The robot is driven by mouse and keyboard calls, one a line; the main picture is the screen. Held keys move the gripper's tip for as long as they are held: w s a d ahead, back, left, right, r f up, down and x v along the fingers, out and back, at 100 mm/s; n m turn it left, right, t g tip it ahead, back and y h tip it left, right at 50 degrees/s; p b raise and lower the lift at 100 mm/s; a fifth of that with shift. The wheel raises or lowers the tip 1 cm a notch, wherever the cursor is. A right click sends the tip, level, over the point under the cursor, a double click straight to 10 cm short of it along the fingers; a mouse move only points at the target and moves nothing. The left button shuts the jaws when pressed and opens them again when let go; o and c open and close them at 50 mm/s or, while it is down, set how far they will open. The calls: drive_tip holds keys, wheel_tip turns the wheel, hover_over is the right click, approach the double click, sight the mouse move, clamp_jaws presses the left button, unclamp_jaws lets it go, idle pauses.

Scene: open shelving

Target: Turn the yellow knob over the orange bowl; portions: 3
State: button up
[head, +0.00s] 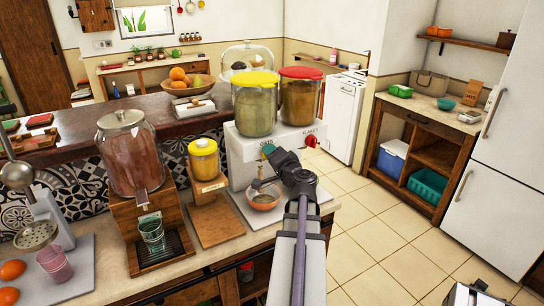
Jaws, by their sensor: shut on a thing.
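A white dispenser (238,158) stands on the counter with two clear containers on top, one yellow-lidded (255,108) and one red-lidded (299,103). My gripper (269,154) is at the dispenser's front, below the yellow-lidded container. It is shut, apparently on the yellow knob, which its jaws and wrist hide. The small orange-brown bowl (265,204) sits upright on the dispenser's base, under a grey spout (262,183). Its contents are too small to tell. The red knob (311,141) shows to the right, apart from my gripper.
Left of the dispenser stand a yellow-lidded jar (204,165) on a wooden stand and a drink dispenser (132,155) with a green glass (151,235). Farther left are a pink cup (54,265) and a metal sieve (37,234).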

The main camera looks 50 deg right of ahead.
drive_tip(key=m, duration=0.4)
drive_tip(key=shift+f+m, duration=0.1)
drive_tip(key=shift+m, duration=0.2)
idle(0.5)
drive_tip(key=o, duration=0.9)
